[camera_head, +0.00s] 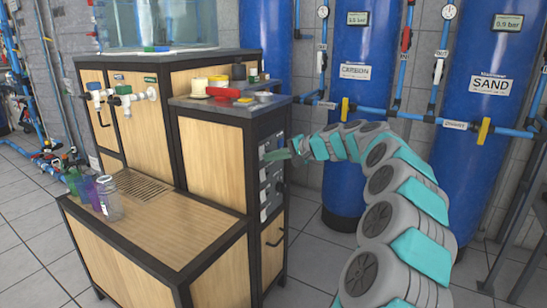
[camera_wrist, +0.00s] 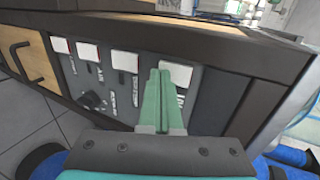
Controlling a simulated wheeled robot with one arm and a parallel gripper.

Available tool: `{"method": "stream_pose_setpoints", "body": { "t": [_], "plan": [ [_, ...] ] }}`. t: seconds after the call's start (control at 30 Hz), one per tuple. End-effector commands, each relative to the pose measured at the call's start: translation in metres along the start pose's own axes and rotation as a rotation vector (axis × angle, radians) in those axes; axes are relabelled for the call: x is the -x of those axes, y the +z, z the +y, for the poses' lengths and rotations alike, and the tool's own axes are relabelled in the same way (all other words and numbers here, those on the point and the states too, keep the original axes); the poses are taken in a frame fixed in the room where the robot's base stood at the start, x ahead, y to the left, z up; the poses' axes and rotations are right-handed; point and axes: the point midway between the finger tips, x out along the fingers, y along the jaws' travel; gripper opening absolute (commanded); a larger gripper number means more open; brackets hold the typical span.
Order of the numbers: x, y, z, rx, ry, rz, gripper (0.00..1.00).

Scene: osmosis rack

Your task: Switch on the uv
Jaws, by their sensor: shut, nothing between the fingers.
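The dark control panel (camera_wrist: 130,103) is on the side of the wood cabinet and also shows in the head view (camera_head: 272,172). In the wrist view it carries a row of pale rectangular plates with white lettering and small dark switches, plus a black knob (camera_wrist: 93,101). The lettering is too small to read surely, so I cannot tell which switch is the uv. My gripper (camera_wrist: 160,72) is shut and empty, its green fingers pointing at the panel by the rightmost plate (camera_wrist: 177,74). The fingers hide part of the panel there; contact cannot be told.
The cabinet top (camera_head: 230,102) holds a red object (camera_head: 222,92), yellow-lidded jars and a metal dish. Bottles (camera_head: 108,197) stand on the lower counter. Blue tanks (camera_head: 357,110) with pipes and valves stand behind my arm. Tiled floor is open at the left.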

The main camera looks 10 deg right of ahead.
Motion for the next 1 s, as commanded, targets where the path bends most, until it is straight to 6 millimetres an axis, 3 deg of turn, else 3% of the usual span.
{"method": "stream_pose_setpoints", "body": {
  "t": [0.2,1.0],
  "plan": [
    [-0.006,0.001,0.003,0.0,-0.047,-0.001,0.0],
    [0.002,0.001,-0.016,0.001,-0.043,-0.002,0.0]
  ]
}}
